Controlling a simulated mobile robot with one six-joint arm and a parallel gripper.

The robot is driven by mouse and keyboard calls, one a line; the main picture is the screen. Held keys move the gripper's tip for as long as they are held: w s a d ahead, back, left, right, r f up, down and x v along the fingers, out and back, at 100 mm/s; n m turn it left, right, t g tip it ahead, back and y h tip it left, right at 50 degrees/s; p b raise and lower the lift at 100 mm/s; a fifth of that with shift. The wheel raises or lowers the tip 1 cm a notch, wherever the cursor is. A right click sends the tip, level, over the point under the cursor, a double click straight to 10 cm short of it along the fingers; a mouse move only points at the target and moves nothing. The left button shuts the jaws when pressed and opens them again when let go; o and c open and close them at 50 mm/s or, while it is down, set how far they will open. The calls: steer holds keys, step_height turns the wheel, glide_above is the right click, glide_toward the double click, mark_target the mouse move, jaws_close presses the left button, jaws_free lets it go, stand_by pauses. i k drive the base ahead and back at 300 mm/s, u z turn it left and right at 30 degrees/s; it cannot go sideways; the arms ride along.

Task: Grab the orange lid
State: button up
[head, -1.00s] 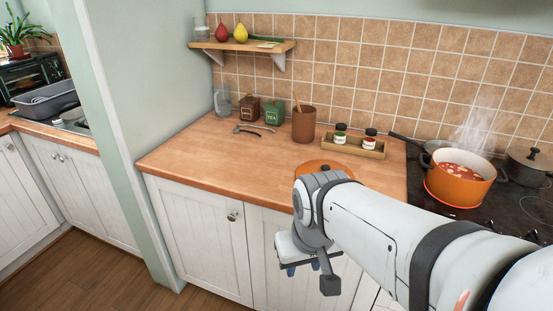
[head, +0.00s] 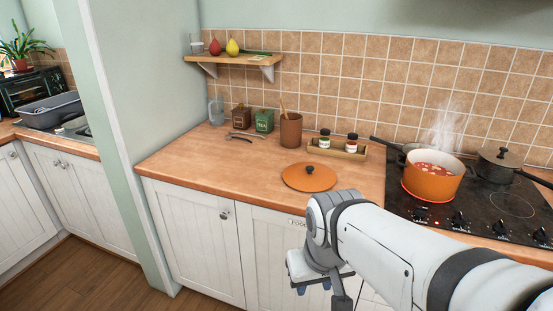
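The orange lid (head: 309,179) lies flat on the wooden counter near its front edge, with a dark round knob on top. It is fully in view. My gripper (head: 318,287) hangs low in front of the cabinet doors, below the counter edge and to the right of and nearer than the lid. It is apart from the lid. Its fingers are small and partly hidden by my wrist, so I cannot tell whether they are open or shut.
A steaming orange pot (head: 432,182) sits on the black hob (head: 490,212) at right, beside a dark lidded pot (head: 498,165). Behind the lid stand a brown utensil crock (head: 291,131) and a wooden spice tray (head: 345,152).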

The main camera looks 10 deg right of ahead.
mark_target(308, 177)
steer(key=i, duration=0.85)
steer(key=u, duration=0.05)
